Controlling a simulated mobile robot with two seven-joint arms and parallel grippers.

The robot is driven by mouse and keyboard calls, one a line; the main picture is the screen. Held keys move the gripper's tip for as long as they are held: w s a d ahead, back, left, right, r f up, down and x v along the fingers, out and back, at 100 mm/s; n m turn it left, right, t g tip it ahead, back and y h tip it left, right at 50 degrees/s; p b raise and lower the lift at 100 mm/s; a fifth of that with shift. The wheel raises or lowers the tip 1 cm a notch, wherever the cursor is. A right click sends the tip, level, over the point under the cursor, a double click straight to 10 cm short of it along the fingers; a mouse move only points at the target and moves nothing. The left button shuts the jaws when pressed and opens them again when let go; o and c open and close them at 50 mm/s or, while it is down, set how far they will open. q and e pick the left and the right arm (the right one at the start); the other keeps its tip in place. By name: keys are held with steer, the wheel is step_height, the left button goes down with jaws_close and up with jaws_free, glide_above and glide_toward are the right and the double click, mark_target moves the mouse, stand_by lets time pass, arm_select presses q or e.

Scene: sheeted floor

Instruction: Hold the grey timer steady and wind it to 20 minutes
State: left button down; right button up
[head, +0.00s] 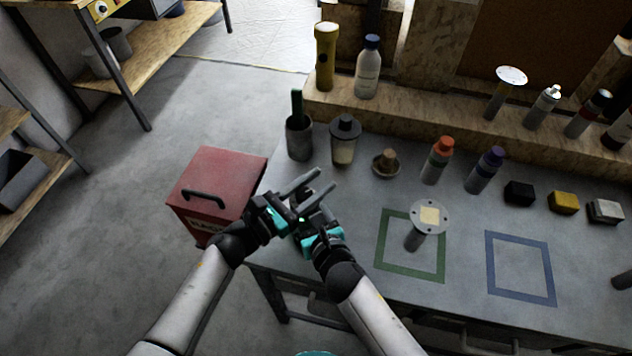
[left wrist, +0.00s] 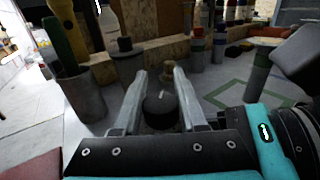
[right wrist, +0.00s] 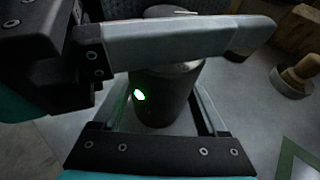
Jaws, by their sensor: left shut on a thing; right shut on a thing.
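The grey timer is hidden between my two grippers in the head view. Its dark round knob (left wrist: 160,110) shows between my left fingers in the left wrist view. A grey cylindrical body (right wrist: 165,95) with a bright green spot shows between my right fingers in the right wrist view. My left gripper (head: 322,182) is shut on the knob, its fingers pointing to the upper right. My right gripper (head: 308,214) is shut on the timer body, close against the left one. A left finger crosses in front of the body in the right wrist view. No dial reading is legible.
A red box (head: 222,180) stands left of the bench. Behind the grippers stand a grey cup (head: 299,140), a dark-lidded jar (head: 343,150) and a small dish with a wooden knob (head: 386,163). A disc-topped post (head: 428,218) stands in the green square.

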arm_select(q)
steer(key=shift+m+g+h, duration=0.3)
steer(key=shift+g, duration=0.1)
steer(key=m+g+h, duration=0.1)
steer(key=m+g, duration=0.1)
steer(key=g, duration=0.1)
steer(key=m+g+h, duration=0.1)
steer(key=g, duration=0.1)
steer(key=shift+s+d+m+h, duration=0.25)
steer(key=shift+s+m+h, duration=0.05)
steer(key=shift+s, duration=0.1)
steer(key=shift+s+d+f+m+g+h, duration=0.1)
steer(key=shift+s+m+g+h, duration=0.15)
steer(key=shift+m+g, duration=1)
steer(key=shift+s+m+g+h, duration=0.25)
steer(key=shift+m+g, duration=0.4)
steer(key=shift+g, duration=1.1)
steer(key=shift+s+m+g, duration=0.25)
steer(key=shift+m+g, duration=0.15)
steer(key=shift+g, duration=0.2)
steer(key=shift+c, duration=2.2)
jaws_free()
steer(key=shift+w+r, duration=0.1)
steer(key=shift+r, duration=0.1)
step_height(320, 180, up, 10)
